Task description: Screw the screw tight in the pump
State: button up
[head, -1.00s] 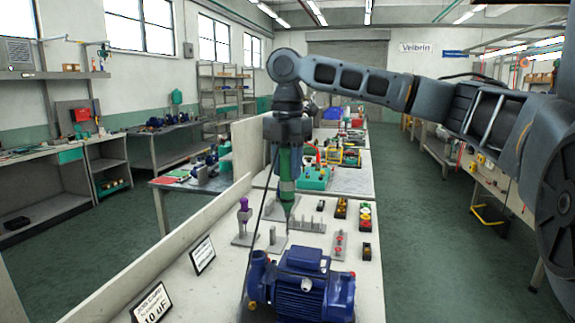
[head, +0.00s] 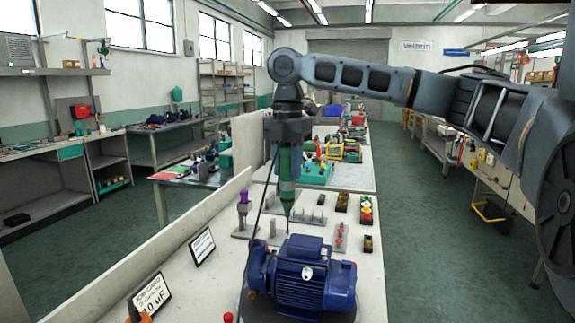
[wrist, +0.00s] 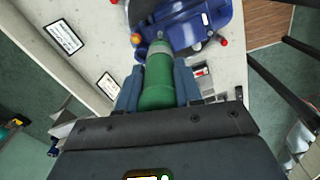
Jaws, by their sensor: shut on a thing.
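The blue pump (head: 303,277) stands on the bench at the front in the head view. In the wrist view the pump (wrist: 185,22) is at the top, past the tip of the green tool. My gripper (head: 286,160) is shut on a green screwdriver (head: 285,175) that points down, behind the pump and above the bench. In the wrist view my gripper (wrist: 157,92) has a finger on each side of the green screwdriver (wrist: 157,80). I cannot make out the screw in the pump. The tool's tip appears apart from the pump.
A stand with a purple-topped tool (head: 243,205) is left of my gripper. Small bins (head: 366,210) and a holder with red buttons (head: 340,238) are to the right. Two label signs (head: 202,246) stand at the left. An orange-and-dark object (head: 138,312) is at the front left edge.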

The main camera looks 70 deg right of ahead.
aim_at(287, 145)
jog(key=shift+f, duration=0.6)
dwell(0.7)
jog(key=shift+f+p, duration=0.5)
jog(key=shift+p, duration=0.8)
dwell(3.7)
jog(key=shift+r+p, duration=2.5)
jog(key=shift+r, duration=0.55)
